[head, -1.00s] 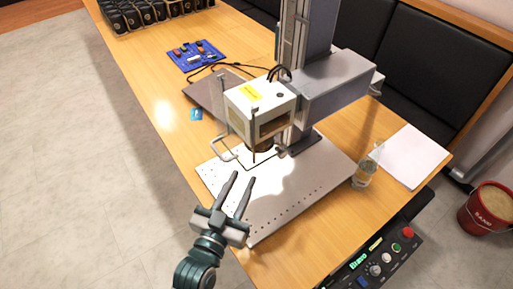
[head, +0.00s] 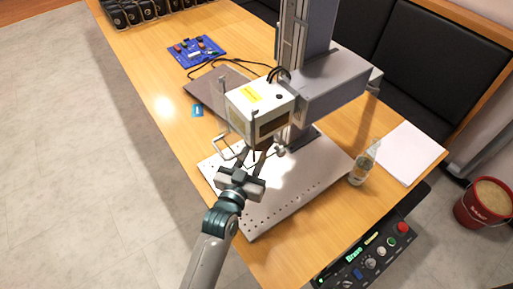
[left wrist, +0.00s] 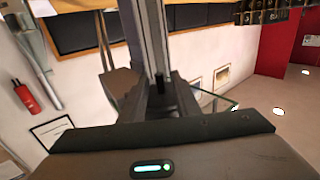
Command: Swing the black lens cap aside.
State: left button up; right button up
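The white laser head (head: 262,108) with a yellow label hangs from its grey arm over the metal work plate (head: 285,207). Its dark underside (head: 262,146) shows just above my fingers. I cannot clearly separate the black lens cap from the lens there. My left gripper (head: 262,154) reaches up from below with its fingers slightly apart, close under the head. Whether they touch the cap is unclear. In the left wrist view the gripper's dark body with a green light (left wrist: 153,168) fills the bottom. The laser head is not recognizable there. My right gripper is not in view.
A bent metal bar (head: 226,152) stands beside the head at the left. A clear bottle (head: 363,168) and white paper (head: 412,152) are on the right. A control box (head: 372,258) with a red button is at the front. A blue board (head: 197,50) lies further back.

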pick_arm(q)
grip_shut()
jog(key=shift+w+m+h, duration=0.1)
jog(key=shift+m+h, duration=0.2)
jog(key=shift+h, duration=0.1)
jog(key=shift+w+d+r+m+g+h+b, duration=0.1)
jog(key=shift+w+m+g+h+b, duration=0.3)
jog(key=shift+m+g+h+b, duration=0.4)
jog(key=shift+w+d+f+m+g+h+b, duration=0.1)
jog(key=shift+w+m+g+h+b, duration=0.4)
jog(key=shift+h, duration=0.55)
jog(key=shift+w+d+r+m+g+h+b, duration=0.1)
jog(key=shift+w+m+g+h+b, duration=0.3)
jog(key=shift+m+g+h, duration=0.45)
jog(key=shift+s, duration=0.1)
